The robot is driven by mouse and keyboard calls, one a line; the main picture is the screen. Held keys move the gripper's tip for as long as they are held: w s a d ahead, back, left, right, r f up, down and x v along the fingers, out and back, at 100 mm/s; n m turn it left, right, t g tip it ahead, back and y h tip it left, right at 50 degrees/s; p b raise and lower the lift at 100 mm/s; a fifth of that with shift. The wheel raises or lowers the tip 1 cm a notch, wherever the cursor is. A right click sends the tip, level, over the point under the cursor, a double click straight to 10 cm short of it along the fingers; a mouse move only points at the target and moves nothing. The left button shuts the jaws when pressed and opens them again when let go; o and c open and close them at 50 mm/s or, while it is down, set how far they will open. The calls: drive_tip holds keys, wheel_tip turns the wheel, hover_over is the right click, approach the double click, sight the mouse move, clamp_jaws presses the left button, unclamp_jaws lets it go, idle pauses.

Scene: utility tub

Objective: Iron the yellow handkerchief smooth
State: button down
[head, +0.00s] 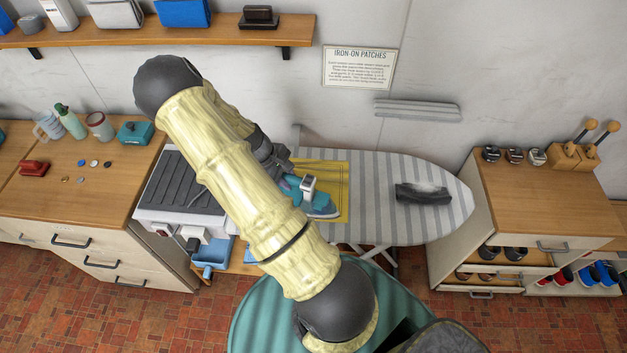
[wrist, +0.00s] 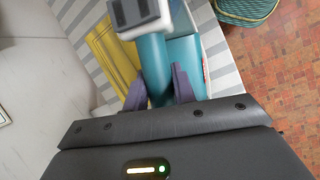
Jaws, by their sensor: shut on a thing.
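The yellow handkerchief (head: 335,181) lies on the striped ironing board (head: 375,165), partly hidden by my arm and the iron. It also shows at the left in the wrist view (wrist: 112,50), with lines or creases on it. A teal iron (head: 320,208) with a white and grey top part is over the handkerchief's lower part in the head view. I cannot tell if its sole touches the cloth. My gripper (wrist: 160,88) is shut on the iron's teal handle, one dark finger on each side. In the head view the fingers are mostly hidden.
A ribbed dark rest (head: 187,185) is at the board's left end. Wooden cabinets stand left (head: 75,190) and right (head: 545,195). A shelf (head: 150,32) hangs above.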

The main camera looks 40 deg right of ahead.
drive_tip(key=w+a+f+m+g+b, duration=0.1)
drive_tip(key=w+a+m+b, duration=0.1)
drive_tip(key=a, duration=0.8)
drive_tip(key=w+a+f+m+y+b, duration=0.1)
drive_tip(key=w+a+m+b, duration=0.1)
drive_tip(key=w+a+b, duration=0.3)
drive_tip(key=a, duration=0.4)
drive_tip(key=shift+w+a+f+g+y, duration=0.25)
drive_tip(key=shift+a+f+g+y, duration=0.05)
drive_tip(key=shift+a+g, duration=0.1)
